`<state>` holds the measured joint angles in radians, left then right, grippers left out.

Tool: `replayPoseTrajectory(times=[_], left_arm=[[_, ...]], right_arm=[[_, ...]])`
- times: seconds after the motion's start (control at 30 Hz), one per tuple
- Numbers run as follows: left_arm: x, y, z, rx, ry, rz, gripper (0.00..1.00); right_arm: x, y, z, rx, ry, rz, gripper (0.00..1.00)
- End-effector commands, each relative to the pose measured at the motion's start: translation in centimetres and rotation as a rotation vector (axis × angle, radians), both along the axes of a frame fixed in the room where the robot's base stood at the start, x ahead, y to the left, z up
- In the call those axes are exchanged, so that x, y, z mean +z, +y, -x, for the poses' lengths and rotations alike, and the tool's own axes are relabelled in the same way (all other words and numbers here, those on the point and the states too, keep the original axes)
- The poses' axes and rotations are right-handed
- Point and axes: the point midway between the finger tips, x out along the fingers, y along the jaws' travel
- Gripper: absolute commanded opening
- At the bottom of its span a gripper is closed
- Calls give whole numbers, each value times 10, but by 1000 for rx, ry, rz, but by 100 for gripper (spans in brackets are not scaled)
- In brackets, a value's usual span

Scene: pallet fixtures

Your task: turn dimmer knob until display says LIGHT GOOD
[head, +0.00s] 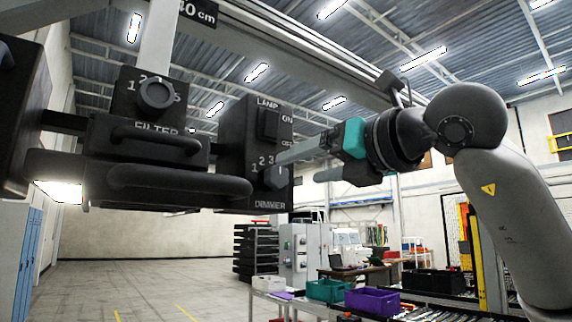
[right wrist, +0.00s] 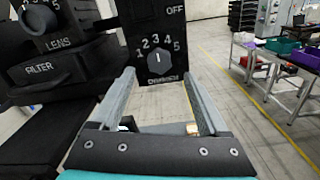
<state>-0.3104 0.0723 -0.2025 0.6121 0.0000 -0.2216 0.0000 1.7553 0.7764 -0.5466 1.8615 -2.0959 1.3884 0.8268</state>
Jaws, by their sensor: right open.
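The dimmer knob (head: 275,178) is a small grey dial low on a black box (head: 232,150) marked LAMP, ON, OFF and DIMMER. In the right wrist view the knob (right wrist: 159,60) sits under the numbers 1 to 5, its pointer mark roughly upright, near 3. My right gripper (head: 297,166), with teal base and grey fingers, is open and faces the box from the right. In the right wrist view its fingertips (right wrist: 158,76) lie either side of the knob, with nothing held; I cannot tell whether they touch it. No display showing LIGHT GOOD is in view. My left gripper is not in view.
A LAMP rocker switch (head: 269,125) is just above the knob. A lit lamp patch (head: 62,191) glows at far left. Purple (head: 372,301) and green crates stand lower right.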

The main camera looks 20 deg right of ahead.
Motion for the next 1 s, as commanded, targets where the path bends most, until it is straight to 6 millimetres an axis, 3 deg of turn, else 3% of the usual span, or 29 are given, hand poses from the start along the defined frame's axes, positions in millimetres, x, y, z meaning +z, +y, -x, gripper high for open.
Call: replayPoseTrajectory(times=[0.1,0.3,0.7,1.0], left_arm=[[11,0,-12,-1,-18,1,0],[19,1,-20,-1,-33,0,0],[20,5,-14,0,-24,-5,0],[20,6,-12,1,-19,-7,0]], right_arm=[[2,9,-23,2,3,-1,78],[1,17,-47,1,2,1,78],[0,20,-55,0,0,0,78],[0,20,-54,0,0,0,46]])
